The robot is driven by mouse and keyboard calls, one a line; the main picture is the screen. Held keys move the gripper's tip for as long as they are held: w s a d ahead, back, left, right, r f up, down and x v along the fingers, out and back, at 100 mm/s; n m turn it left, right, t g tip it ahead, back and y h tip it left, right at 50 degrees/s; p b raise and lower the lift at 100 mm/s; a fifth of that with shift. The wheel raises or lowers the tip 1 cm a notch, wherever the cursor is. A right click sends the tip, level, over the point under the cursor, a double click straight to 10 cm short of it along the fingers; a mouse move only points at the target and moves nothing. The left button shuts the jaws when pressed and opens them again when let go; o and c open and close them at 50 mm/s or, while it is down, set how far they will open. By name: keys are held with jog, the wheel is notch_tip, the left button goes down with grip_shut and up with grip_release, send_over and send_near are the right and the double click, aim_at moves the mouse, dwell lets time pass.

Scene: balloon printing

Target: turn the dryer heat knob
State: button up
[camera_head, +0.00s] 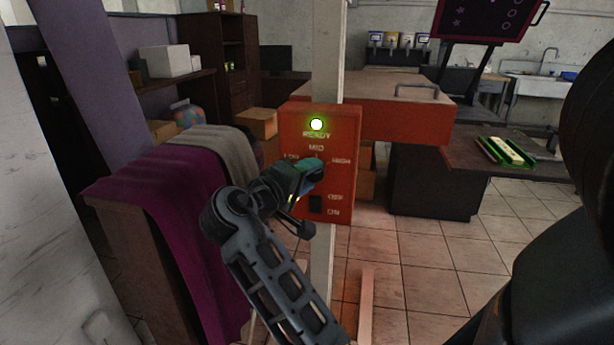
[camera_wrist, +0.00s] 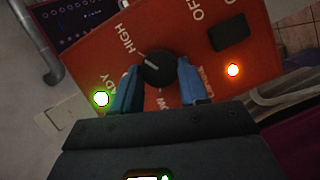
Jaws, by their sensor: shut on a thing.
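The orange-red dryer control box (camera_head: 338,190) is on a pale post, with LOW, MID and HIGH around its knob. The black round heat knob (camera_wrist: 158,72) shows in the wrist view. Its white mark points to the upper left there, toward the HIGH label (camera_wrist: 117,38). My gripper (camera_head: 312,173) reaches the box face and hides the knob in the head view. In the wrist view its blue fingers (camera_wrist: 157,75) are shut on the knob, one on each side. The green READY light (camera_head: 316,124) is lit.
A black OFF/ON switch (camera_head: 316,204) is below the knob. An orange light (camera_wrist: 232,70) glows near it in the wrist view. A cabinet draped with purple cloth (camera_head: 180,205) stands left of the post. Tiled floor (camera_head: 430,265) is open to the right.

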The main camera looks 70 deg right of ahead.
jog(key=shift+f, duration=0.1)
jog(key=o, duration=1.1)
jog(key=shift+c, duration=0.2)
jog(key=v, duration=0.7)
jog(key=shift+a, duration=0.4)
jog(key=shift+w, duration=0.1)
